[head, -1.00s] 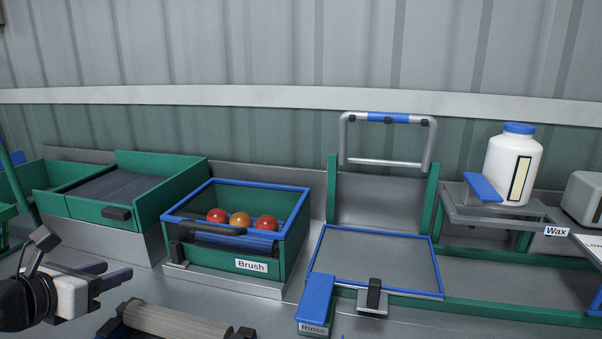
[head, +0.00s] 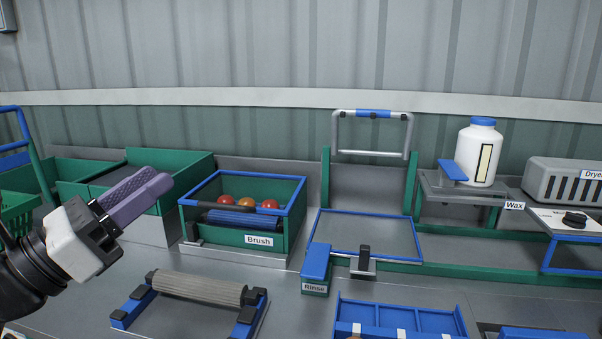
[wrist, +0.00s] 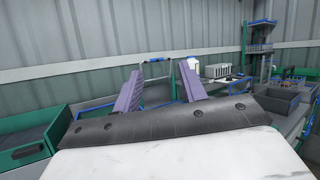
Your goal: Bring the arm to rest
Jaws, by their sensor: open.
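My gripper (head: 141,196) is at the left of the head view, raised in front of the green bins. Its purple fingers point up and to the right and hold nothing. In the wrist view the two fingers (wrist: 158,88) stand well apart with only background between them. In the head view the fingers overlap, so the gap does not show there. My gripper is apart from the brush box and the roller.
The brush box (head: 193,217) holds several tomatoes behind a blue rim. A roller stand (head: 200,287), the Rinse station (head: 315,270), a blue divided tray (head: 345,313), the wax bottle (head: 481,154) and a dryer (head: 566,182) line the bench.

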